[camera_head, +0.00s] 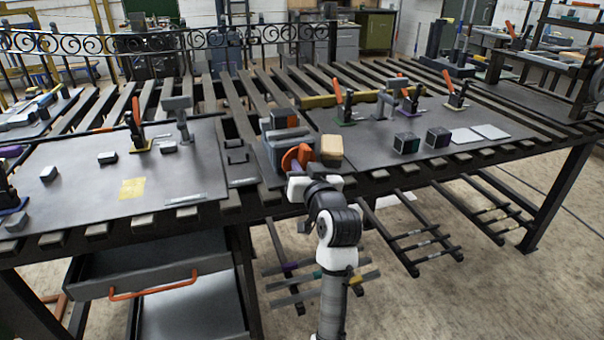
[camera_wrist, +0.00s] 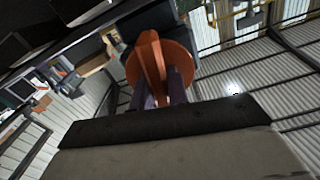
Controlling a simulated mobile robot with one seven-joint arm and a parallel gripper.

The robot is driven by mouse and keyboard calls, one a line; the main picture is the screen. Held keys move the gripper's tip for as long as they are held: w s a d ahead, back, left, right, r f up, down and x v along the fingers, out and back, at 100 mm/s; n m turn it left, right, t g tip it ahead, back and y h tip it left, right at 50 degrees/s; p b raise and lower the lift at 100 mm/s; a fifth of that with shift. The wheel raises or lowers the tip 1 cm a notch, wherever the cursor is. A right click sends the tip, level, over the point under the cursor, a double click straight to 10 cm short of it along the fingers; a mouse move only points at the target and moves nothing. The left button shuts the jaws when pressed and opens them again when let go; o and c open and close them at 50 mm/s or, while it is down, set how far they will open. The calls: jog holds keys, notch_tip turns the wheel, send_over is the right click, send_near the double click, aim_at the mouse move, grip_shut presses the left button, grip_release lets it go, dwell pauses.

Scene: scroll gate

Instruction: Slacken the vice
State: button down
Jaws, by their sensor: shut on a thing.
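The vice (camera_head: 279,141) is a blue-grey block-shaped body at the front edge of the slatted bench, just left of the picture's middle. Its orange handle (camera_head: 297,157) faces my arm. In the wrist view the orange handle (camera_wrist: 150,62) shows as a round disc with a raised grip bar across it. My gripper (camera_wrist: 165,88) is shut on this bar, its two dark fingers on either side. In the head view my gripper is mostly hidden by my own wrist. The inside of the vice's jaws is not clear to see.
A tan block (camera_head: 331,148) stands close to the right of the vice. Dark plates (camera_head: 185,181) with clamps and small blocks lie left and right on the bench (camera_head: 120,228). An open drawer (camera_head: 150,275) with an orange handle is below left. Floor at the front right is mostly clear.

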jog(key=n+b, duration=0.3)
jog(key=n, duration=0.2)
jog(key=shift+r+n, duration=0.1)
jog(key=shift+n, duration=0.2)
dwell(0.4)
jog(key=c, duration=1.4)
grip_release()
jog(key=shift+o, duration=0.2)
jog(key=b+v, duration=0.1)
jog(key=v, duration=1.2)
jog(key=shift+s+b, duration=0.35)
jog(key=shift+d, duration=0.1)
